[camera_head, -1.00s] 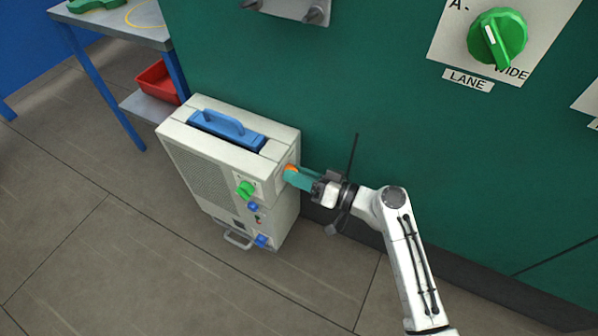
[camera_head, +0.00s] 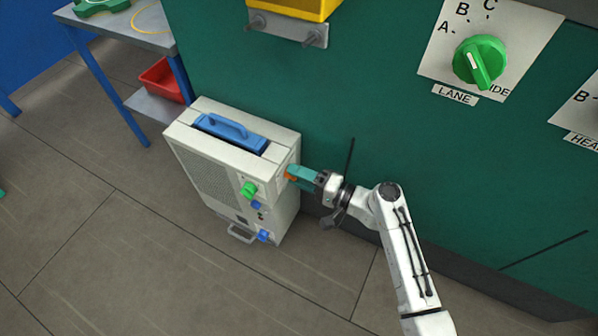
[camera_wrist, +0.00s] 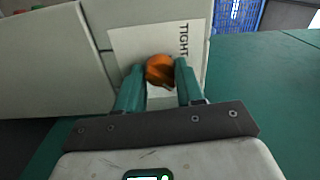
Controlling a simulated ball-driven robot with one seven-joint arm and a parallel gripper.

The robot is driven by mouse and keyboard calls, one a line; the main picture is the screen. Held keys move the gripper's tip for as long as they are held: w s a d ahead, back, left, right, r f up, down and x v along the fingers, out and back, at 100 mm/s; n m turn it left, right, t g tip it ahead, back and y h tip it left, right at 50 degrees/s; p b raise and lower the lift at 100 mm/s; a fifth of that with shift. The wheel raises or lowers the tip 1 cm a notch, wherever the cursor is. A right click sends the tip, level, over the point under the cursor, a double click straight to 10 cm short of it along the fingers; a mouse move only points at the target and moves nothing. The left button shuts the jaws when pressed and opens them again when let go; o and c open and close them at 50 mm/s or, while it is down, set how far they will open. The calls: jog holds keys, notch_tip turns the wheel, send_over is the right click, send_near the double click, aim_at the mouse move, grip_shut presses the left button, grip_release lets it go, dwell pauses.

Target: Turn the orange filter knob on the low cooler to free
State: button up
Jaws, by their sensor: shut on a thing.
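The low cooler (camera_head: 188,142) is a pale box standing on the floor against the green wall. Its orange filter knob (camera_wrist: 160,70) sits on a white label on the cooler's side, with the word TIGHT readable along the label's right edge in the wrist view. My gripper (camera_wrist: 159,76) is shut on the knob, one teal finger on each side of it. In the head view my gripper (camera_head: 292,174) reaches the cooler's right side and covers most of the knob. Any other label wording is hidden or out of view.
The cooler also has a green knob (camera_head: 249,190) and a blue handle (camera_head: 228,127) on top. A green LANE knob (camera_head: 479,62) is on the wall at upper right. A metal table (camera_head: 125,35) and red bin (camera_head: 160,80) stand at left. The floor in front is clear.

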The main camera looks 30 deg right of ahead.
jog(key=shift+d+f+m, duration=0.1)
jog(key=shift+m, duration=0.4)
jog(key=o, duration=1)
jog(key=p+v, duration=0.1)
jog(key=v, duration=0.9)
jog(key=shift+s+d+p, duration=0.2)
jog(key=shift+s+p, duration=0.1)
jog(key=shift+p, duration=0.1)
